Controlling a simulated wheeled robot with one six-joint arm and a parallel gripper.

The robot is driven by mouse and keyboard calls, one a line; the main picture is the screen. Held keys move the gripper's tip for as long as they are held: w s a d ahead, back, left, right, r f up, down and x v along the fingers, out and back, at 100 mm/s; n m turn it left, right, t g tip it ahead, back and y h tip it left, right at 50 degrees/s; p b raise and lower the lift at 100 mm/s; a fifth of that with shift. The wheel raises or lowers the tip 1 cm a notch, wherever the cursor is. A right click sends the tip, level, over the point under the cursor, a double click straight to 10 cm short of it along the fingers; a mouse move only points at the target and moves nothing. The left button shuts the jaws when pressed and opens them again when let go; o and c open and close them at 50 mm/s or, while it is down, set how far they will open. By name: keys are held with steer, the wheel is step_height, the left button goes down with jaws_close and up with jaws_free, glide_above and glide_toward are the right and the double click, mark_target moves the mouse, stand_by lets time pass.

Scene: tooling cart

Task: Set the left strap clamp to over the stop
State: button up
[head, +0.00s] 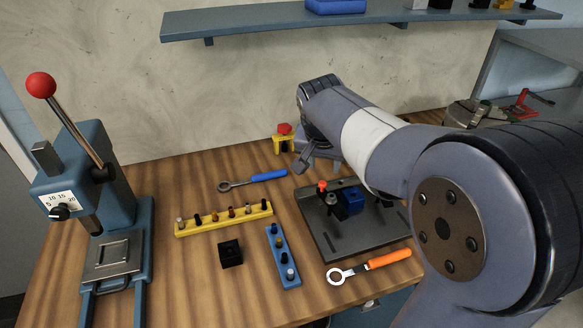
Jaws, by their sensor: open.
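A dark fixture plate (335,240) lies on the wooden bench, with a blue block (352,201) on it. A small clamp with a red-orange top (322,187) stands at the left of the block; it looks like the left strap clamp. Its strap and the stop are too small to tell apart, so I cannot tell which way the strap points. My arm hides the right rear of the plate. My gripper (306,160) is above and behind the plate's rear left, open, apart from the clamp; part of it is hidden by my wrist.
An orange-handled tool (378,262) lies before the plate, a blue-handled one (258,178) behind left. Yellow (222,219) and blue (282,257) peg racks and a black block (230,254) stand left. A press (110,190) is far left, a red-topped yellow button box (283,140) behind.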

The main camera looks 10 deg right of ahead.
mark_target(323, 183)
steer(key=x, duration=1)
steer(key=shift+w+a+f+p, duration=0.15)
steer(key=shift+w+f+p, duration=0.1)
steer(key=shift+w+p, duration=0.2)
jaws_close()
